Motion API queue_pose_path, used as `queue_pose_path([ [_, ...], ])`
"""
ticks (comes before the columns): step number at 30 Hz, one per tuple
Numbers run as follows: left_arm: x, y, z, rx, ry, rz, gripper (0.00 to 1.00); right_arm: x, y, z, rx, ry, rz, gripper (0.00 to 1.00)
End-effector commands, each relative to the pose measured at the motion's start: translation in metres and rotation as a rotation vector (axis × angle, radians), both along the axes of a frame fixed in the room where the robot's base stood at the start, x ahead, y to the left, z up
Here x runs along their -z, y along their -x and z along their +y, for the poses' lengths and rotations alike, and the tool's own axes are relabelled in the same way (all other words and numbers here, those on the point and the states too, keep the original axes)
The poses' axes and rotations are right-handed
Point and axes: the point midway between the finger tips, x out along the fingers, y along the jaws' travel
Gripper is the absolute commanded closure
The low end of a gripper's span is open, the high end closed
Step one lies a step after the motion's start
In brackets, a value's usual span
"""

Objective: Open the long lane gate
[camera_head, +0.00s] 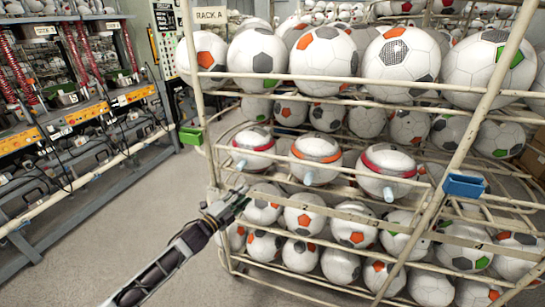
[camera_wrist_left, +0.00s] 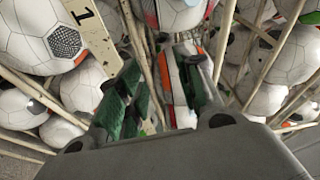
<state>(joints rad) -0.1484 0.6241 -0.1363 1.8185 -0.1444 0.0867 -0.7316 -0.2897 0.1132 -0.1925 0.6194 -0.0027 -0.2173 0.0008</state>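The tall cream wire rack (camera_head: 205,80) holds rows of soccer balls behind its front rails. I cannot tell which rail is the long lane gate. The middle row has three balls with coloured bands and pale blue pegs facing out, the left one (camera_head: 253,147) nearest my arm. My left gripper (camera_head: 238,197) is in front of the rack's lower left part, near the left post. In the left wrist view its green-padded fingers (camera_wrist_left: 160,92) stand apart. Rails and a ball with an orange stripe show between or beyond them; contact cannot be told. My right gripper is not in view.
A green clip box (camera_head: 191,135) hangs on the rack's left post and a blue one (camera_head: 464,185) on the right slanted post. A workbench (camera_head: 75,135) with red coiled hoses stands at left. Grey floor between bench and rack is free.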

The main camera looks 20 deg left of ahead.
Motion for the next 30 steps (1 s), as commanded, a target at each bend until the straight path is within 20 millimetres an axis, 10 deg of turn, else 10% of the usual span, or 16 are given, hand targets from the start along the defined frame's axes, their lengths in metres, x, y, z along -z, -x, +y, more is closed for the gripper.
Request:
queue_pose_path([
  [9,-0.089,0.013,-0.038,0.097,-0.115,-0.185,0.65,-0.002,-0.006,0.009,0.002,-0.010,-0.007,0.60],
  [30,-0.095,0.008,-0.043,0.102,-0.120,-0.196,0.65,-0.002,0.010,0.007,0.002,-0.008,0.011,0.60],
])
